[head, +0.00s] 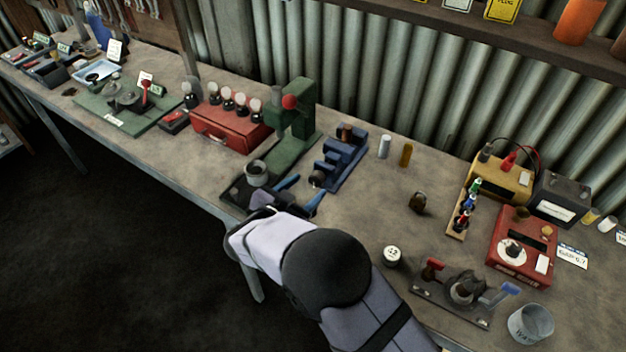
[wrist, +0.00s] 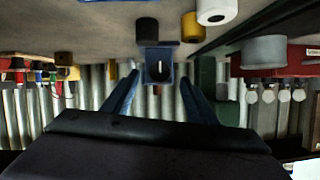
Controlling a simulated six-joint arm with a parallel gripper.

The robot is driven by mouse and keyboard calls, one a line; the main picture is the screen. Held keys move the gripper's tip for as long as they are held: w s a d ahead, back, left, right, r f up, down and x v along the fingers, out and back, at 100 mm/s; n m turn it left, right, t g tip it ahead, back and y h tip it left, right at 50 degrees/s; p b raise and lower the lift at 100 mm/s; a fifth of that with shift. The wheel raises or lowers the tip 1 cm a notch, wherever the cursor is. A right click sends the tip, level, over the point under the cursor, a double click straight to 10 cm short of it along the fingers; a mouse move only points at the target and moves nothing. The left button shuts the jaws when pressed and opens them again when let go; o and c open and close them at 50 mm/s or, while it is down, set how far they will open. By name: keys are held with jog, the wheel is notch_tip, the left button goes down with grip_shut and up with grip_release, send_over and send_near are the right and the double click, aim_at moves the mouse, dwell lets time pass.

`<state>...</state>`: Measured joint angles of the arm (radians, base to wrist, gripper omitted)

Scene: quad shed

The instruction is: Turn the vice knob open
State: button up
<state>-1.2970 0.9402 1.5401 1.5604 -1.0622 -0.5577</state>
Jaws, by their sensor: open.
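The blue vice (head: 345,155) stands on the bench in the head view, with its stepped blue body running back towards the wall. Its dark round knob (head: 317,179) is at the near end. The knob also shows in the wrist view (wrist: 157,71), face on, with a pale upright mark on it and blue vice body around it. My gripper (head: 311,186) is open, and its two blue fingers point at the knob. In the wrist view my gripper (wrist: 159,78) has one finger on each side of the knob, with visible gaps. I cannot tell whether the fingertips reach alongside it.
A green press (head: 292,115) stands close to the left of the vice, with a grey cup (head: 257,172) on its base. A silver cylinder (head: 384,147) and a brass cylinder (head: 406,155) stand to the right.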

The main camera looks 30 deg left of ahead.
aim_at(314, 181)
jog(key=shift+p+x, duration=0.6)
jog(key=shift+x, duration=1.6)
jog(key=c, duration=1.1)
